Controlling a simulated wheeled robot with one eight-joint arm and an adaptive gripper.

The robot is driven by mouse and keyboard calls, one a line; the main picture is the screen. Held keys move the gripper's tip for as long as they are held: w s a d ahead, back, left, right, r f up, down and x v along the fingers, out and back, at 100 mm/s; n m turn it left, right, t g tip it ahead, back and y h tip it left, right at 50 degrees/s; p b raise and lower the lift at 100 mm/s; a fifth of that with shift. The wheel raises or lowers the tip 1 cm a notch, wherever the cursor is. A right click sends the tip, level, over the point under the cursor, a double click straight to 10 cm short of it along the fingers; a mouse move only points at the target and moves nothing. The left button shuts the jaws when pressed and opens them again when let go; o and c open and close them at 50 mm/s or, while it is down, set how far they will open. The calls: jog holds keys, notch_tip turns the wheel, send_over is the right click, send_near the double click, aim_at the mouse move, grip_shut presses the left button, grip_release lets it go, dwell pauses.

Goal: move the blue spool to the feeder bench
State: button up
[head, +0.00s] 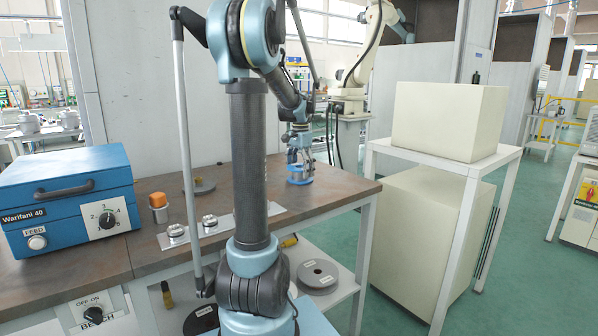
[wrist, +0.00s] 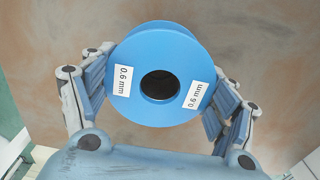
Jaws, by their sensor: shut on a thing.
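The blue spool (head: 300,177) is at the right end of a brown-topped bench (head: 335,188) in the head view. My gripper (head: 300,160) is over it, pointing down. In the wrist view the spool (wrist: 160,45) sits between the two fingers of my gripper (wrist: 160,82), one on each side. It has a dark central hole and two white "0.6 mm" labels. The gripper is shut on it. I cannot tell whether the spool touches the bench top. A blue box (head: 68,195) marked "Warifani 40" and "FEED" stands on the brown top at the left.
An orange-capped jar (head: 159,207) and a plate with metal fittings (head: 212,230) are on the top. A grey spool (head: 318,274) lies on the shelf below. A white table (head: 460,160) bearing a cream box (head: 450,120) stands at the right, with green floor between.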

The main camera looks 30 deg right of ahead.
jog(key=o, duration=1.4)
jog(key=shift+f, duration=0.1)
jog(key=shift+o, duration=0.2)
notch_tip(320, 180, up, 12)
